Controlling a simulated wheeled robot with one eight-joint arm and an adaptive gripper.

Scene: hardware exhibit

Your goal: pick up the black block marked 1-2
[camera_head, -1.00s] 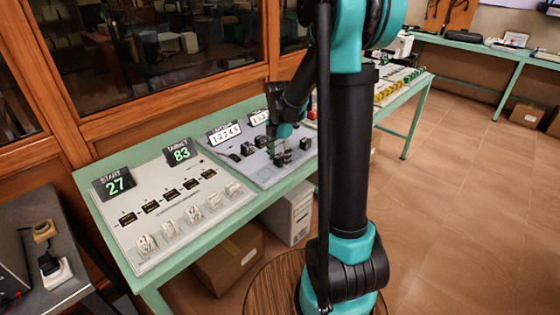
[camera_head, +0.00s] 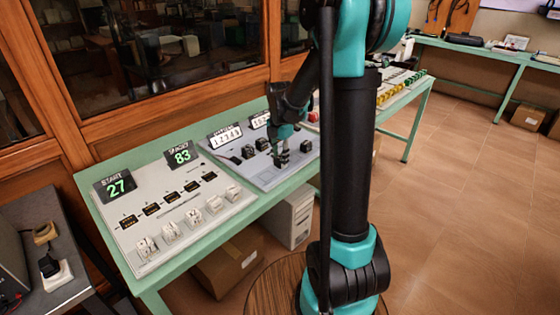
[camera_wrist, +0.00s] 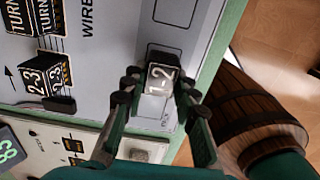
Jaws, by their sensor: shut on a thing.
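The black block marked 1-2 (camera_wrist: 161,79) shows in the wrist view with its white label facing the camera. My gripper (camera_wrist: 158,88) has its fingers on both sides of it, shut on it. In the head view my gripper (camera_head: 281,157) is low over the front of the grey panel (camera_head: 268,181). The block is hard to make out there among the dark fingers. I cannot tell whether it is clear of the panel.
A black block marked 2-3 and 1-3 (camera_wrist: 47,82) sits to the left in the wrist view. In the head view, a dark block (camera_head: 306,146) stands just right of my gripper. A white panel with START 27 (camera_head: 190,222) lies to the left. A barrel (camera_wrist: 240,105) stands below the table edge.

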